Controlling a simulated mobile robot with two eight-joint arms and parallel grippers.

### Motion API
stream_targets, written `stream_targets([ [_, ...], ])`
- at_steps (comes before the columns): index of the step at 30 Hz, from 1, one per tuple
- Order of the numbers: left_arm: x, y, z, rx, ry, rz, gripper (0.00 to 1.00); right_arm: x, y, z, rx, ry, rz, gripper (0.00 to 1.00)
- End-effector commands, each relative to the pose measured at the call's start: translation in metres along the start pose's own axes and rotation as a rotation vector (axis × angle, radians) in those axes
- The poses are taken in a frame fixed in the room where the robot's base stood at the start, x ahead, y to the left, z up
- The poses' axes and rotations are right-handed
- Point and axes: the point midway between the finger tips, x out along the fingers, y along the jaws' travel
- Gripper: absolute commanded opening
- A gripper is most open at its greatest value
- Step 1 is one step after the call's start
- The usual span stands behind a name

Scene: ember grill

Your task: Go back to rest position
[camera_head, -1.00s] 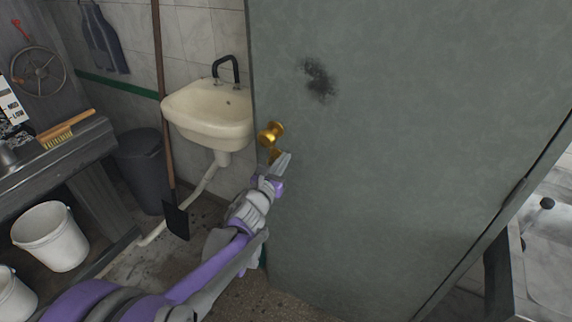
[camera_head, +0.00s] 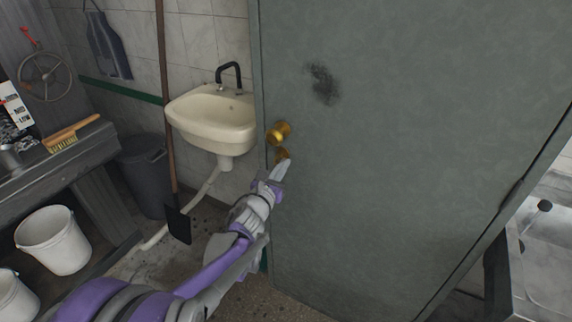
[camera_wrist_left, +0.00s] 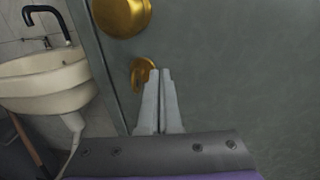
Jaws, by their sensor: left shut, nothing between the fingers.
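My left gripper (camera_head: 283,168) is shut and empty in front of the grey-green door (camera_head: 420,130). Its fingertips are just below the brass door knob (camera_head: 279,132), near a smaller brass fitting (camera_head: 282,154) on the door. In the left wrist view the closed fingers (camera_wrist_left: 161,78) point up at the small brass fitting (camera_wrist_left: 143,70), partly covering it, with the knob (camera_wrist_left: 122,14) above. I cannot tell whether the fingertips touch the fitting. My right gripper is not in view.
A cream sink (camera_head: 213,117) hangs on the tiled wall left of the door. A long-handled shovel (camera_head: 178,222), a dark bin (camera_head: 146,175) and white buckets (camera_head: 54,240) stand at left by a bench with a brush (camera_head: 72,134). A metal surface (camera_head: 548,250) is at right.

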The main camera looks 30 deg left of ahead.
Motion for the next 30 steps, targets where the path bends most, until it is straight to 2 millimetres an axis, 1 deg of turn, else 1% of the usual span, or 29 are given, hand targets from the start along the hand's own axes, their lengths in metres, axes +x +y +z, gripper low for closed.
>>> stream_targets([
  [1,-0.016,0.003,0.000,0.001,0.000,0.003,0.00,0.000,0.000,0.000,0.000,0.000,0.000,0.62],
  [3,-0.035,0.004,0.000,0.002,0.000,0.004,0.00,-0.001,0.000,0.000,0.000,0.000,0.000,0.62],
  [6,-0.057,0.007,0.000,0.003,0.001,0.004,0.00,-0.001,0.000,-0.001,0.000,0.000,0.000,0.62],
  [10,-0.080,0.009,0.000,0.003,0.002,0.003,0.00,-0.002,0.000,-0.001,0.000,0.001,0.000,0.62],
  [12,-0.088,0.010,0.000,0.003,0.002,0.004,0.00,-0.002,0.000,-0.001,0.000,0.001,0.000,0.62],
  [15,-0.096,0.011,-0.001,0.003,0.002,0.003,0.00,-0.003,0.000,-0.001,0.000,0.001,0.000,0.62],
  [23,-0.100,0.010,0.001,-0.022,0.005,0.009,0.00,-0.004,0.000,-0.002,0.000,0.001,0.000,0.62],
  [26,-0.104,0.011,0.008,-0.158,0.018,0.048,0.00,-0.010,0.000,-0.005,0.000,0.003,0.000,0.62],
  [29,-0.115,0.011,0.018,-0.451,0.047,0.135,0.00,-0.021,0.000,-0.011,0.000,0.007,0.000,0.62],
  [30,-0.121,0.010,0.020,-0.603,0.062,0.182,0.00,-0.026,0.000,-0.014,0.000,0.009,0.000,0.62],
])
